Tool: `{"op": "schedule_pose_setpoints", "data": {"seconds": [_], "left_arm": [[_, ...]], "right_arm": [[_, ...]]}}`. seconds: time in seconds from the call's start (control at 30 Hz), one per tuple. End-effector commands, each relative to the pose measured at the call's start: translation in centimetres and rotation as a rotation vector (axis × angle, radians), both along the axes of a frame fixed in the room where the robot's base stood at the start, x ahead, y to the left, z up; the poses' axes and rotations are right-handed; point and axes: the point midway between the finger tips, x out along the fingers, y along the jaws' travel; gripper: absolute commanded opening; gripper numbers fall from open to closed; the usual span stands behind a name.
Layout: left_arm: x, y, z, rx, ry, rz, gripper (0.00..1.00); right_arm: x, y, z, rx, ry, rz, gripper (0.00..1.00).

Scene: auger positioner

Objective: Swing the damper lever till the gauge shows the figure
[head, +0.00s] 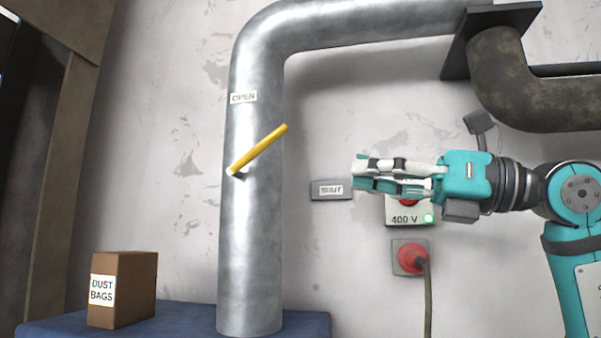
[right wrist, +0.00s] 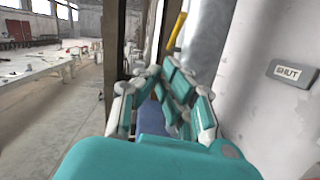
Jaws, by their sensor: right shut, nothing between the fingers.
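The yellow damper lever (head: 260,147) is mounted on the upright metal pipe (head: 250,240) and slants up to the right from its pivot. An OPEN label (head: 243,98) is on the pipe above it, and a SHUT plate (head: 331,190) is on the wall to the right. My right gripper (head: 358,175) is shut and empty, right of the lever and apart from it. In the right wrist view the lever (right wrist: 177,32) shows beyond the fingers (right wrist: 160,75). No gauge with a figure can be made out. My left gripper is not in view.
A 400 V box (head: 400,217) with a green light is on the wall behind my right gripper, with a red plug (head: 410,257) and cable below. A dust bags box (head: 122,290) stands on a blue surface (head: 185,322) at the lower left.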

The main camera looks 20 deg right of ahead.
Motion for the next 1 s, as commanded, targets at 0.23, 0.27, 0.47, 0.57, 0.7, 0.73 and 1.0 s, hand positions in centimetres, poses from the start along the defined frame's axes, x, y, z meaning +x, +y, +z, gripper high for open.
{"op": "schedule_pose_setpoints", "data": {"seconds": [0.23,0.27,0.47,0.57,0.7,0.73,1.0], "left_arm": [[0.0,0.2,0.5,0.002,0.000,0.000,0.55],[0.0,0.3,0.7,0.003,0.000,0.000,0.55],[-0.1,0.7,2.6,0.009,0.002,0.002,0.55],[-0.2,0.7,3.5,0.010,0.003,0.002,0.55],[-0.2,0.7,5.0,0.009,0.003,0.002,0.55],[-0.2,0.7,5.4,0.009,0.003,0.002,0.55],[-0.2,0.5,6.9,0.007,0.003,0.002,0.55]], "right_arm": [[1.6,-0.3,-0.6,-0.028,0.043,-0.058,0.00],[1.9,0.1,-0.5,-0.029,0.043,-0.057,0.00],[4.6,3.2,0.3,-0.029,0.044,-0.054,0.00],[6.0,4.8,0.6,-0.028,0.043,-0.053,0.00],[7.7,6.6,1.5,-0.026,0.041,-0.055,0.00],[7.9,6.7,2.1,-0.026,0.039,-0.054,0.00],[9.2,7.6,3.6,-0.027,0.040,-0.056,0.00]]}}
